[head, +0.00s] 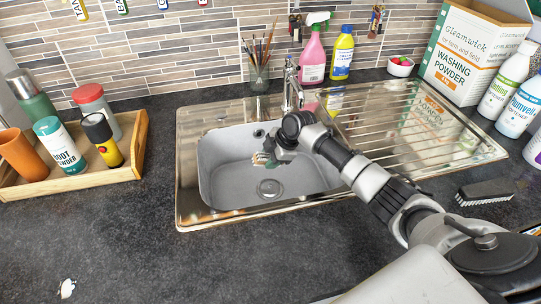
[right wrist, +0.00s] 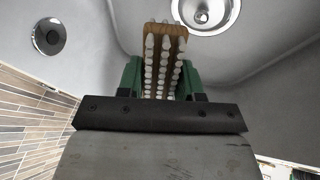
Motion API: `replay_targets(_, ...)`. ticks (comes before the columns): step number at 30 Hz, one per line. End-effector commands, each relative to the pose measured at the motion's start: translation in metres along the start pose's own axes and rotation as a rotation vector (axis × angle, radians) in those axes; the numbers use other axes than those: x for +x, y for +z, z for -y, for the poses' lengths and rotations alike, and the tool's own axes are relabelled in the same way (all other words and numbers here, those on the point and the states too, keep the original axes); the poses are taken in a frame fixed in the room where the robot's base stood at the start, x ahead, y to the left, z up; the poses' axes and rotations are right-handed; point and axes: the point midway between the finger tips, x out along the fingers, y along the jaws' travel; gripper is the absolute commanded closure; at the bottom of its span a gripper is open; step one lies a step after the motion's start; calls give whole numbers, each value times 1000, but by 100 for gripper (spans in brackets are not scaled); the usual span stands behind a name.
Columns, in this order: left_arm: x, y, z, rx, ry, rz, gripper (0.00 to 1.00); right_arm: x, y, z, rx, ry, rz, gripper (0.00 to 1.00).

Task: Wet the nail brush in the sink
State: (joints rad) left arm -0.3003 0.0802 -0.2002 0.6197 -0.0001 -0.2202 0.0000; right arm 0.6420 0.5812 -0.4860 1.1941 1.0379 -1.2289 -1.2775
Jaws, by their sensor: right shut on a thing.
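The sink (head: 222,165) is a grey basin set in a shiny steel surround, and it looks empty of water. My right gripper (head: 264,159) reaches into the basin from the right, below the tap (head: 291,85). In the right wrist view, my right gripper (right wrist: 163,75) has green fingers shut on the nail brush (right wrist: 166,45). The brush has a wooden body and rows of white bristles facing the camera. The drain (right wrist: 205,12) lies beyond the brush. Whether water runs from the tap cannot be told. My left gripper is not in view.
A wooden tray (head: 75,184) with several bottles and cups stands at the left. A ribbed drainer (head: 420,125) lies right of the basin. A black brush (head: 485,192) lies at the right. Bottles and a washing powder box (head: 470,50) stand at the back. The front left counter is mostly clear.

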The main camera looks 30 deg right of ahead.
Motion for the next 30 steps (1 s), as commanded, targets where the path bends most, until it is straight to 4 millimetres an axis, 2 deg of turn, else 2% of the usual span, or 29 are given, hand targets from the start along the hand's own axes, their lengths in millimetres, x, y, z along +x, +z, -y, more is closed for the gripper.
replay_targets(3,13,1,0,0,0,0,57,14,6,4,0,0,0,83)
replay_targets(12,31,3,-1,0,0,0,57,36,16,11,-1,0,0,83)
replay_targets(30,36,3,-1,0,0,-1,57,43,19,13,0,0,-1,83)
